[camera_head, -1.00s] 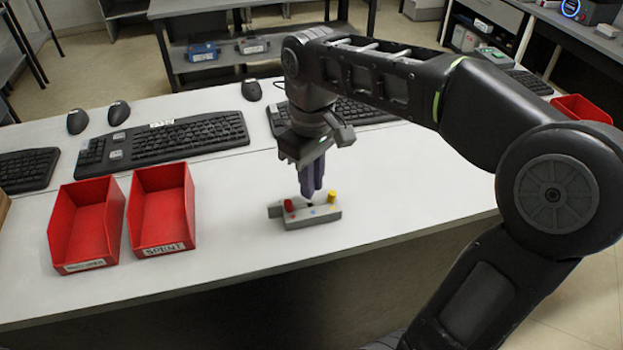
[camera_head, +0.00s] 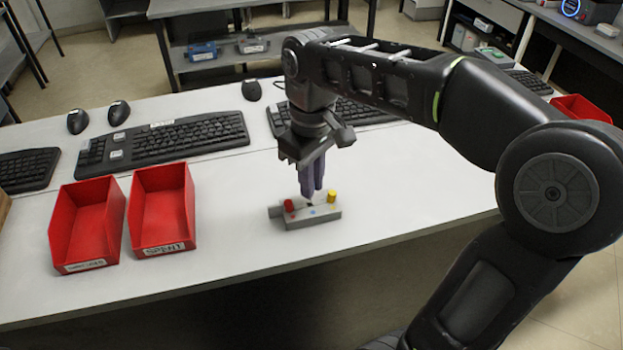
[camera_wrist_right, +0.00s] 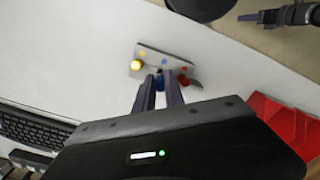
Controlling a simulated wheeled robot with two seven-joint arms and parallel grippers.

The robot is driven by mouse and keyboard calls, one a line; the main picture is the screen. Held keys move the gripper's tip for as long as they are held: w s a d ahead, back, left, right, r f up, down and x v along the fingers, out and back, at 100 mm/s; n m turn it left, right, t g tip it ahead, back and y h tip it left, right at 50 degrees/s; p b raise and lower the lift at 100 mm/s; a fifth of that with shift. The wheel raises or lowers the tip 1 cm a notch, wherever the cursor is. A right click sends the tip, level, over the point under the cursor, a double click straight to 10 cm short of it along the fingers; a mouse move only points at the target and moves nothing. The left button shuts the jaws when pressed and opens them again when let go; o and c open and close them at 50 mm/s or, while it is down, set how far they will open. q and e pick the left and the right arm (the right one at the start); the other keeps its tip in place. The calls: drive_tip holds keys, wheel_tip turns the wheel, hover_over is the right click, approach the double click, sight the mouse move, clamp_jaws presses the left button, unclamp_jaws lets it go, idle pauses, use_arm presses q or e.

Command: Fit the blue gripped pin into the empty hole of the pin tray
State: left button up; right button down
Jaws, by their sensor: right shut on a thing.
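The pin tray (camera_head: 322,216) is a small grey block on the white table, and it also shows in the right wrist view (camera_wrist_right: 150,52). A red pin (camera_head: 288,205) stands at its left end and a yellow pin (camera_head: 331,197) at its right end. My right gripper (camera_head: 311,198) points down over the middle of the tray, between these two pins. It is shut on the blue pin (camera_wrist_right: 160,80), mostly hidden between the fingers. I cannot tell whether the pin's tip touches the hole. What looks like my left gripper (camera_wrist_right: 250,17) shows at the wrist view's top right; its jaws are unclear.
Two red bins (camera_head: 163,207) (camera_head: 87,220) stand left of the tray; the nearer one reads SPENT. Keyboards (camera_head: 165,143) and mice (camera_head: 77,121) lie along the back of the table. The table right of the tray is clear. The front edge runs close before the tray.

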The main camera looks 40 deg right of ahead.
drive_tip(key=shift+f+b, duration=1.3)
drive_tip(key=shift+f, duration=0.5)
drive_tip(key=c, duration=1.3)
unclamp_jaws()
drive_tip(key=shift+c, duration=0.2)
drive_tip(key=shift+r, duration=0.2)
wheel_tip(320, 180, up, 2)
drive_tip(key=shift+r, duration=0.2)
wheel_tip(320, 180, up, 4)
drive_tip(key=p, duration=0.4)
drive_tip(key=shift+r, duration=0.1)
drive_tip(key=shift+r+p, duration=0.5)
drive_tip(key=shift+p, duration=0.15)
